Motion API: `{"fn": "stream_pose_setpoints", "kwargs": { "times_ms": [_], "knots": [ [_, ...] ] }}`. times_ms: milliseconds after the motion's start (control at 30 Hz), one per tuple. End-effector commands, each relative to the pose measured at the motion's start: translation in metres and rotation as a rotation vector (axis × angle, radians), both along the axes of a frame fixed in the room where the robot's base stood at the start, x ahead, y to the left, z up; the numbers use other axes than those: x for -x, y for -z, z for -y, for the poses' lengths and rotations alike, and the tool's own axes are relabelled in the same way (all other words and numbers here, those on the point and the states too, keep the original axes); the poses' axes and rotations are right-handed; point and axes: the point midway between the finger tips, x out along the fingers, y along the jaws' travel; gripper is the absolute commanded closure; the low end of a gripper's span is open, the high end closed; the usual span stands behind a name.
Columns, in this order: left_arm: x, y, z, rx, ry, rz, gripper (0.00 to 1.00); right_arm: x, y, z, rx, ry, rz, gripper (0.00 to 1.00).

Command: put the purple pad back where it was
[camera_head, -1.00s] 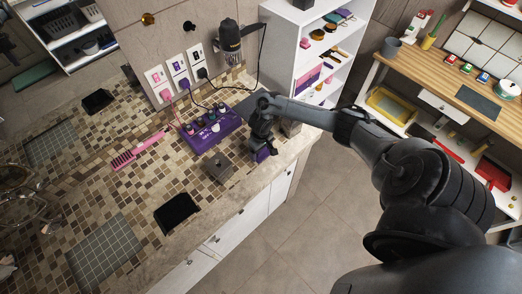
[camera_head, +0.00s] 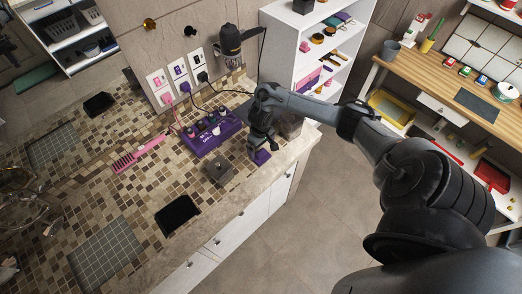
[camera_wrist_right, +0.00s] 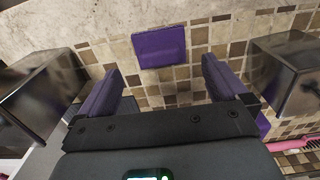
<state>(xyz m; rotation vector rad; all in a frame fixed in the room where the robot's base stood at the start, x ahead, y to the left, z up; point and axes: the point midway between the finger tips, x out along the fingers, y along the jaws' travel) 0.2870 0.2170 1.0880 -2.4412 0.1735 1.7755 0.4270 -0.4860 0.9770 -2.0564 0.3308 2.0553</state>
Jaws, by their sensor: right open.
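The purple pad (camera_head: 262,157) lies flat on the mosaic counter near its front edge. In the right wrist view the pad (camera_wrist_right: 160,46) lies across the border of the stone edge strip and the small tiles. My right gripper (camera_head: 259,140) is just above and behind the pad in the head view. In the wrist view the right gripper (camera_wrist_right: 160,68) is open, with its two purple-faced fingers spread wide. Nothing is between the fingers, and the pad shows beyond their tips. My left gripper is not in view.
A purple rack with bottles (camera_head: 212,138) stands left of the gripper. A grey box (camera_head: 218,170) and a dark, partly see-through box (camera_head: 290,127) flank the pad. A pink comb (camera_head: 138,153) and a black tray (camera_head: 177,215) lie farther left.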

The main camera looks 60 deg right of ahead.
Motion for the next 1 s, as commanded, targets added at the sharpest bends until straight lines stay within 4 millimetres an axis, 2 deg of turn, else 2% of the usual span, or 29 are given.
{"fn": "stream_pose_setpoints", "kwargs": {
  "times_ms": [33,100,233,400,1000],
  "knots": [
    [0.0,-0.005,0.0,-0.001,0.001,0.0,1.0,-0.001,-0.013,0.0,0.002,-0.002,0.003,0.0],
    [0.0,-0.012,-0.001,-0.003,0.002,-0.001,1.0,0.0,-0.027,0.001,0.003,-0.002,0.001,0.0],
    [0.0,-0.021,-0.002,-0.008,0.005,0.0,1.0,-0.001,-0.047,0.001,0.003,-0.002,0.002,0.0],
    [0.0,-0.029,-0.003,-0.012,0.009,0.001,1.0,0.0,-0.061,0.0,0.002,-0.001,0.0,0.0],
    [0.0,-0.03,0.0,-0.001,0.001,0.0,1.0,0.001,-0.064,-0.001,0.0,0.0,-0.003,0.0]
  ]
}}
